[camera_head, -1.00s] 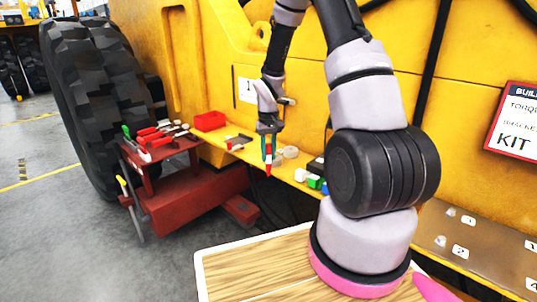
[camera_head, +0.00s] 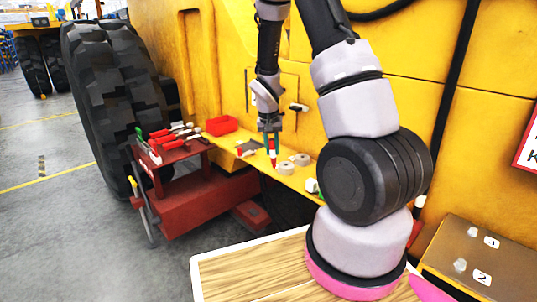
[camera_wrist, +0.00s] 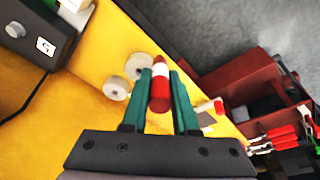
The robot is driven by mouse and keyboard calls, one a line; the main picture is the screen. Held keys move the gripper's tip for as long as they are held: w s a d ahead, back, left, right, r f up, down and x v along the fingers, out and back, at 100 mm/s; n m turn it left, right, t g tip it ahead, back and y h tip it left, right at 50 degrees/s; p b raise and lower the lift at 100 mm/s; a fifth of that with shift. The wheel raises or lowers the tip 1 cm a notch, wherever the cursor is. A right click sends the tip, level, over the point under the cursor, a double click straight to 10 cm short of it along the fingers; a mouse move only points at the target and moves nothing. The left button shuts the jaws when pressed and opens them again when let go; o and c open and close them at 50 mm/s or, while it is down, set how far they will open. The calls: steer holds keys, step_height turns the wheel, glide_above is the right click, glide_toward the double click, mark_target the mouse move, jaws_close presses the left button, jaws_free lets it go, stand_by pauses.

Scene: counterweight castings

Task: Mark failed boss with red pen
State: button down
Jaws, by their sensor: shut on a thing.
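My gripper (camera_head: 270,145) hangs over the yellow ledge and is shut on the red pen (camera_head: 273,153), which has a white band and points down. In the wrist view the pen (camera_wrist: 160,88) sits between the two green fingers of my gripper (camera_wrist: 160,80). A brown plate (camera_head: 480,255) at the lower right of the head view carries grey bosses (camera_head: 460,265) beside white labels 1 and 2. The plate is well apart from the pen, and its right part is cut off. I cannot tell which boss is the failed one.
Two pale rolls (camera_head: 285,168) lie on the ledge beside the pen. A red bin (camera_head: 221,125) stands further left, near a red tool stand (camera_head: 175,155). A big black tyre (camera_head: 115,95) is at left. A wooden board (camera_head: 250,270) lies in front. A dark box labelled 5 (camera_wrist: 35,40) shows in the wrist view.

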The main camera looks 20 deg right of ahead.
mark_target(273, 149)
step_height(273, 149, up, 5)
steer(key=w+d+m+h, duration=0.1)
steer(key=d+m+h, duration=0.15)
steer(key=m, duration=0.25)
steer(key=shift+w+a+f, duration=0.1)
steer(key=shift+a+f, duration=0.05)
steer(key=shift+f, duration=1.25)
steer(key=shift+a+f, duration=0.1)
steer(key=shift+f, duration=1.3)
steer(key=shift+f, duration=0.5)
steer(key=shift+w+a, duration=0.35)
steer(key=shift+w, duration=0.25)
stand_by(1.3)
step_height(273, 149, up, 6)
stand_by(1.0)
